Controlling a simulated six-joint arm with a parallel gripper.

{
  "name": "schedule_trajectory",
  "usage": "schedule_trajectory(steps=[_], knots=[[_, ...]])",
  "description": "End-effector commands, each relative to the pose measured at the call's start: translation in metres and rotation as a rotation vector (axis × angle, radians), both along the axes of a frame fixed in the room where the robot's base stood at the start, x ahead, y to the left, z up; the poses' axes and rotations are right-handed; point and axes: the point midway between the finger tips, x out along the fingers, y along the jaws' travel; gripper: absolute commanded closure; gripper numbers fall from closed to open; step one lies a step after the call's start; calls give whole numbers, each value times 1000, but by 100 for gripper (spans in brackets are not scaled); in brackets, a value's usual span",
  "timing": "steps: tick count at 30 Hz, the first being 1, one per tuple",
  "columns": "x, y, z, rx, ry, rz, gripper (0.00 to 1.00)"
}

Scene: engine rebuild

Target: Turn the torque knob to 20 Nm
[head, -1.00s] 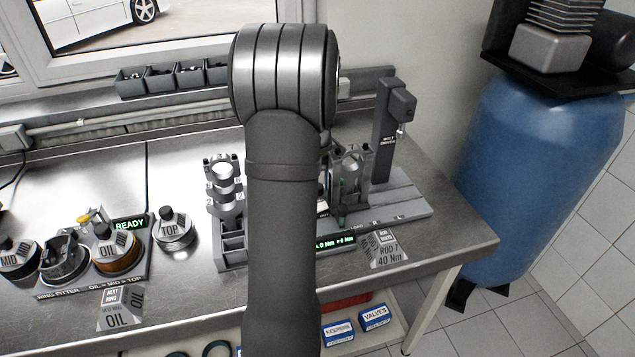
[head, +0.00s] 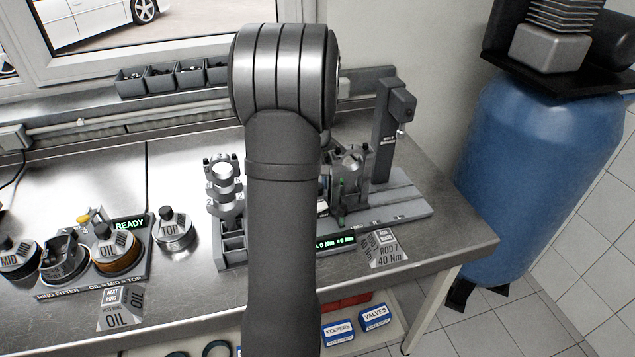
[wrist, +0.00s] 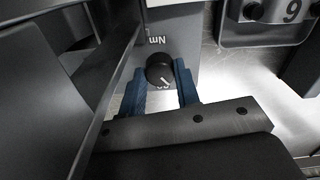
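The torque knob (wrist: 159,67) is a dark round knob with a pale pointer mark, on a grey panel (wrist: 171,30) with upside-down "Nm" lettering in the wrist view. The pointer aims toward the lower right of the picture; the digits near it are too small to read. The blue fingertips of my gripper (wrist: 160,82) sit on either side of the knob, close against it, and appear shut on it. In the head view my own arm hides the knob and gripper. A green display (head: 335,242), partly hidden, shows Nm figures beside the arm.
A rod fixture (head: 350,170) and a tall grey post (head: 386,130) stand right of my arm. A "ROD 7 40 Nm" card (head: 388,250) stands in front. The ring fitter (head: 140,265) is at left. A plate marked 9 (wrist: 270,25) is close to the gripper.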

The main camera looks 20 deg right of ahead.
Motion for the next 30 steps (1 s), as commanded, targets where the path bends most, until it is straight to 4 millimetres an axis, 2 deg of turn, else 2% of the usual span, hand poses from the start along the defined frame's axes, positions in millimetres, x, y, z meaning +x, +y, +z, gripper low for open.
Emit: schedule_trajectory(steps=[1, 3, 11, 16, 20, 30], knots=[[0, 0, 1, -1, -1, 0, 63], [0, 0, 1, -1, -1, 0, 49], [0, 0, 0, 0, -1, -1, 49], [1, 0, 12, -2, -3, -1, 49], [1, 0, 35, -2, -5, -1, 49], [1, 0, 119, -2, -5, -1, 49]])
